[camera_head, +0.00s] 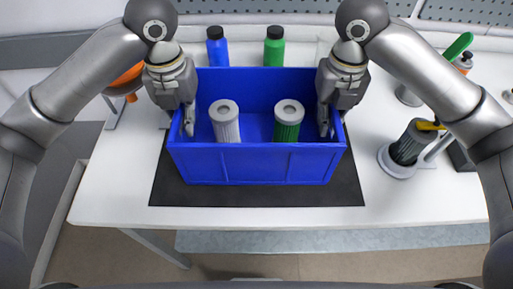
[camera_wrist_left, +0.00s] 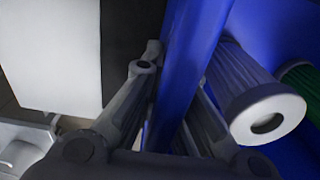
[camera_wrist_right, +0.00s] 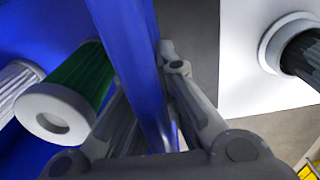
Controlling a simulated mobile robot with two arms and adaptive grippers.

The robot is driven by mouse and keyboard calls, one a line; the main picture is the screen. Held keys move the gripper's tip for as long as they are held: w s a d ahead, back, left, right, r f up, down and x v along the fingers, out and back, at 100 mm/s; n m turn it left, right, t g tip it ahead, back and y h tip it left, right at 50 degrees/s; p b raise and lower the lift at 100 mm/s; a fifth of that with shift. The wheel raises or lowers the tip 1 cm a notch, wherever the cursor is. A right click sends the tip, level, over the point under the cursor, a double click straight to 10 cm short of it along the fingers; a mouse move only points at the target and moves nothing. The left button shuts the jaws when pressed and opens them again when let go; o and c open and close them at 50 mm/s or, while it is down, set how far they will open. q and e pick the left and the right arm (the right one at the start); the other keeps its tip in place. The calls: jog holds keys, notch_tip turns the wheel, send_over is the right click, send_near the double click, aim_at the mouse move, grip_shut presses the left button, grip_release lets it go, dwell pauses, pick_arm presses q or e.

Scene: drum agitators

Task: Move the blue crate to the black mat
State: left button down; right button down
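The blue crate (camera_head: 255,163) is over the black mat (camera_head: 255,195), with mat showing in front and at both sides. I cannot tell whether its base touches the mat. Inside stand a white ribbed filter (camera_head: 225,124) and a green ribbed filter with a white cap (camera_head: 288,124). My left gripper (camera_head: 188,120) has its fingers on either side of the crate's left wall (camera_wrist_left: 187,70), closed on it. My right gripper (camera_head: 325,118) holds the right wall (camera_wrist_right: 130,50) the same way. The inner fingers are partly hidden in the wrist views.
A blue bottle (camera_head: 217,47) and a green bottle (camera_head: 274,46) stand behind the crate. An orange funnel (camera_head: 127,80) is at left. A dark ribbed cylinder on a white base (camera_head: 397,162) stands at right. The white table (camera_head: 110,185) is clear at front left.

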pick_arm(q)
jog(key=shift+f, duration=0.35)
pick_arm(e)
jog(key=shift+f, duration=0.35)
pick_arm(q)
jog(key=c, duration=1.9)
grip_release()
jog(key=shift+r, duration=0.15)
pick_arm(e)
jog(key=c, duration=1.9)
grip_release()
jog(key=shift+r, duration=0.15)
pick_arm(q)
jog(key=shift+o, duration=1.3)
pick_arm(e)
jog(key=shift+o, duration=1.3)
pick_arm(q)
notch_tip(320, 180, up, 12)
jog(key=shift+f, duration=0.1)
pick_arm(e)
jog(key=shift+r, duration=0.45)
notch_tip(320, 180, up, 11)
jog(key=shift+r, duration=0.1)
